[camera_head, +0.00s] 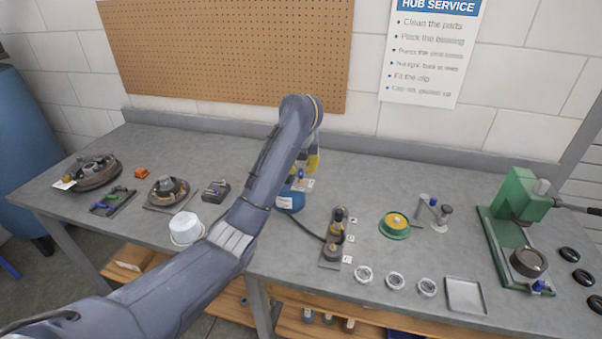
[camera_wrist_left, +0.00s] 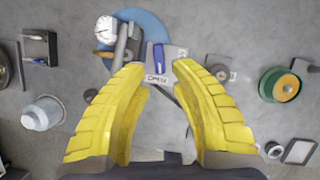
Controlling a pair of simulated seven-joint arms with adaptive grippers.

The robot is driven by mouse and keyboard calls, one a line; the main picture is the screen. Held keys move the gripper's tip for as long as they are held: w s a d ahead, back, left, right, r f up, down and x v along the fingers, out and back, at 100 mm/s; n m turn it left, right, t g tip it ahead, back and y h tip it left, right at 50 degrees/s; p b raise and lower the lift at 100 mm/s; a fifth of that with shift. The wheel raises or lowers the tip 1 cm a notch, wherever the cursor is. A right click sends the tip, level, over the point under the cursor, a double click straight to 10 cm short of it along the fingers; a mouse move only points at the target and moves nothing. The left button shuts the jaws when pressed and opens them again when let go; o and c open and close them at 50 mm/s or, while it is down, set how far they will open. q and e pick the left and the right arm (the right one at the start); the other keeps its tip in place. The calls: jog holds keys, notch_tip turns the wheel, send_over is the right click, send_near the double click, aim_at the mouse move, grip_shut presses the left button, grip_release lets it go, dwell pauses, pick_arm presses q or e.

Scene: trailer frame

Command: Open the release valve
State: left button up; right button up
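The release valve shows as a small blue lever (camera_wrist_left: 159,56) on a pale tag with small lettering in the left wrist view. It sits at the edge of a round blue tank (camera_wrist_left: 152,22) with a dial gauge (camera_wrist_left: 104,30). In the head view the blue tank (camera_head: 290,199) is partly hidden behind my left arm. My left gripper (camera_head: 313,163) is above the bench at the tank. Its yellow fingers (camera_wrist_left: 160,68) are apart, with the lever and tag seen between and beyond the tips. I cannot tell whether they touch the lever. My right gripper is not in view.
A small fixture with knobs (camera_head: 332,250) and a green dish with a yellow centre (camera_head: 395,224) stand to the right. A green press (camera_head: 520,220) is farther right. A white tub (camera_head: 186,228) stands left of my arm. A pegboard (camera_head: 230,50) hangs behind.

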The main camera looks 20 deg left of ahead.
aim_at(301, 173)
pick_arm(q)
jog(key=shift+x, duration=1.85)
grip_shut()
